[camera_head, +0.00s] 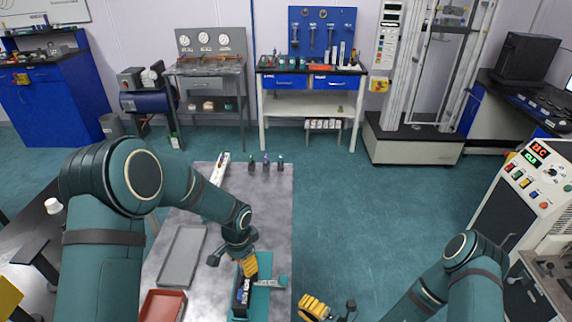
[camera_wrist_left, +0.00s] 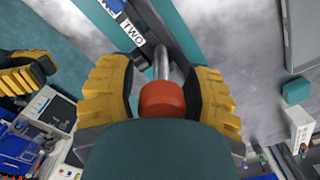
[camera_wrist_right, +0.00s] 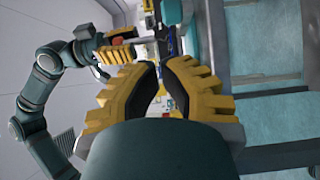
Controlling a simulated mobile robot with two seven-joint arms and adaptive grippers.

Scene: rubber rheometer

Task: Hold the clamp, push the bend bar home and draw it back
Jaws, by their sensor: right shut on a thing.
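A dark clamp-like fixture (camera_head: 240,296) with a white label stands on a teal plate (camera_head: 263,304) at the table's right edge. A grey bar (camera_head: 267,283) with a teal end block (camera_head: 283,281) sticks out to the right. My left gripper (camera_head: 250,265) is over the fixture. In the left wrist view its open fingers stand either side of a red knob (camera_wrist_left: 161,98) on a metal rod. My right gripper (camera_head: 314,307) is apart from the fixture, right of the table edge; its fingers (camera_wrist_right: 159,72) are close together, and what they grip cannot be made out.
A long grey tray (camera_head: 182,256) and a red tray (camera_head: 163,305) lie left of the fixture. Small bottles (camera_head: 265,161) and a white rail (camera_head: 219,169) stand at the table's far end. A control console (camera_head: 535,180) is at right.

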